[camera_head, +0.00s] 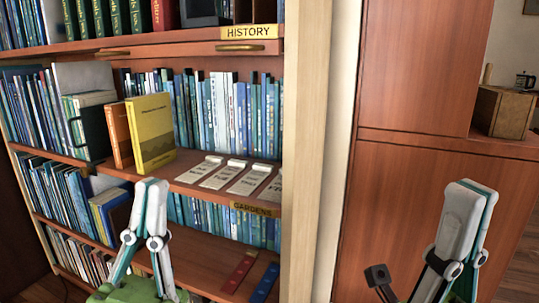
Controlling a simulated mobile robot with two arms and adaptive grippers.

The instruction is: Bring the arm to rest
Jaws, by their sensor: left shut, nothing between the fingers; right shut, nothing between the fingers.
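My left gripper (150,190) is in the lower left of the head view, in front of the bookcase. Its white and teal fingers point up and are shut with nothing between them. Its tips appear just below the yellow book (151,133) in the picture; I see no contact. My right gripper (470,192) is at the lower right, in front of the reddish wood panel (430,205). Its fingers point up, are shut and hold nothing. The lower parts of both arms are cut off by the picture's bottom edge.
The bookcase shelf (215,176) carries books, an orange book (118,135) and several paper cards (248,180). A red strip (239,272) and a blue strip (265,283) lie on a lower shelf. A pale wooden post (305,150) separates bookcase and panel. A box (502,112) stands far right.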

